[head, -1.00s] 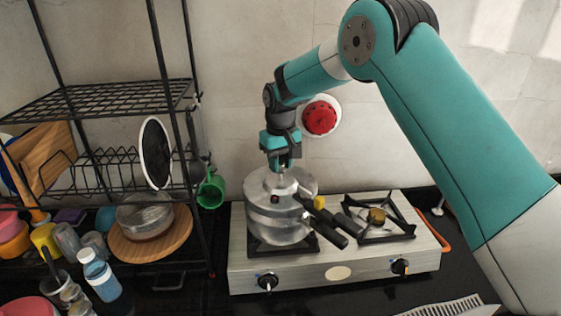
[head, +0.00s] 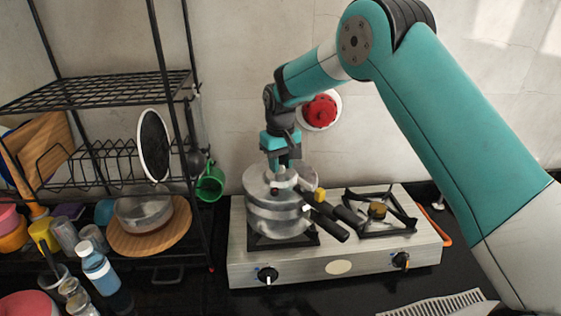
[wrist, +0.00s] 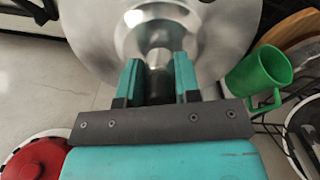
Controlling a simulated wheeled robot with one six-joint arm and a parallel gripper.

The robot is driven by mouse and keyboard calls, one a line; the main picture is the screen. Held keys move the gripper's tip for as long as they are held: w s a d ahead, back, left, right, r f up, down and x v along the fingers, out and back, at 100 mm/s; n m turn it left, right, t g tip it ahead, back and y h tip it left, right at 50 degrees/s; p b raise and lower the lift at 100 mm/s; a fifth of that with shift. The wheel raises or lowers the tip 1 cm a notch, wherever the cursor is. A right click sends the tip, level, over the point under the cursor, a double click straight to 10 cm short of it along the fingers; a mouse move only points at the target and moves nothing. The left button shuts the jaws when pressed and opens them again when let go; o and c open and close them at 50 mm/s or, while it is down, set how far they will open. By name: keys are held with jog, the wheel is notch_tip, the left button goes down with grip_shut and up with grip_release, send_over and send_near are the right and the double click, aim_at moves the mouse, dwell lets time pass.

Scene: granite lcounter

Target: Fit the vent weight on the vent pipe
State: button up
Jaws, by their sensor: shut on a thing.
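The pressure cooker (head: 277,222) is a silver pot with a dark long handle, standing on the left burner. My gripper (head: 283,165) points down over the middle of its lid. In the wrist view, my gripper (wrist: 157,62) is shut on a small silver cylinder, the vent weight (wrist: 157,60), over the lid's raised centre. The lid (wrist: 100,35) fills the top of that view. The vent pipe is hidden under the weight and fingers, so I cannot tell whether the weight sits on it.
The steel stove (head: 370,262) has a free right burner (head: 378,210). A black wire rack (head: 100,95) with dishes stands close on the left, with a green mug (head: 210,184) beside it. A red and white round object (head: 320,110) is on the wall behind my wrist.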

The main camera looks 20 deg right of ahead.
jog(key=o, duration=0.9)
jog(key=shift+f, duration=0.1)
notch_tip(320, 180, up, 18)
jog(key=b, duration=0.4)
jog(key=shift+f+b, duration=0.25)
jog(key=shift+b, duration=0.1)
jog(key=s+a+f+n+y+b, duration=0.1)
jog(key=s+f, duration=0.3)
jog(key=s, duration=0.8)
jog(key=s+a+f+n+y+b, duration=0.1)
jog(key=s+f+b, duration=0.3)
jog(key=s, duration=0.9)
jog(key=s+a+f+n+y+b, duration=0.2)
jog(key=s+f, duration=0.4)
jog(key=s, duration=0.7)
jog(key=shift+a+f+b, duration=0.15)
jog(key=shift+a+b, duration=0.15)
